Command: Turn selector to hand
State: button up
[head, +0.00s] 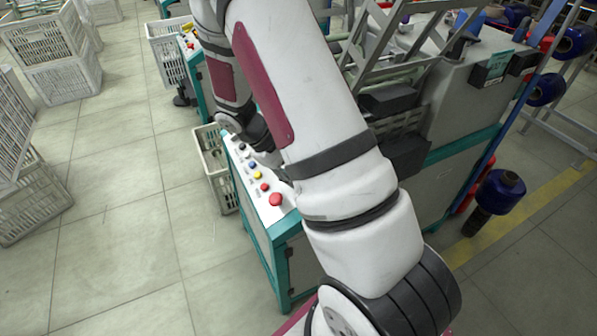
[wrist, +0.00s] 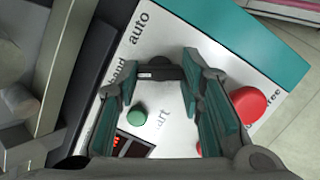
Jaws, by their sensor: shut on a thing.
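In the wrist view the black selector knob (wrist: 159,73) sits on the pale control panel (wrist: 185,35), between the fingertips of my gripper (wrist: 161,77). My gripper is shut on the knob, with one teal-padded finger on each side. The word "auto" is printed above the knob and "hand" to its left, partly covered by a finger. A pale mark shows on the knob's left part; its exact pointing is hard to tell. In the head view my arm hides the knob and the gripper's tips.
A green button (wrist: 137,117), a red digit display (wrist: 130,147) and a big red mushroom button (wrist: 249,103) lie close around my fingers. In the head view a button cabinet (head: 284,246) stands below my arm.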

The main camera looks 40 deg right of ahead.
jog(key=shift+w, duration=0.15)
dwell(0.3)
jog(key=o, duration=1.2)
jog(key=shift+c, duration=0.2)
jog(key=shift+r, duration=0.1)
jog(key=v, duration=1.1)
jog(key=shift+a+r, duration=0.3)
jog(key=shift+a, duration=0.05)
jog(key=shift+w, duration=0.1)
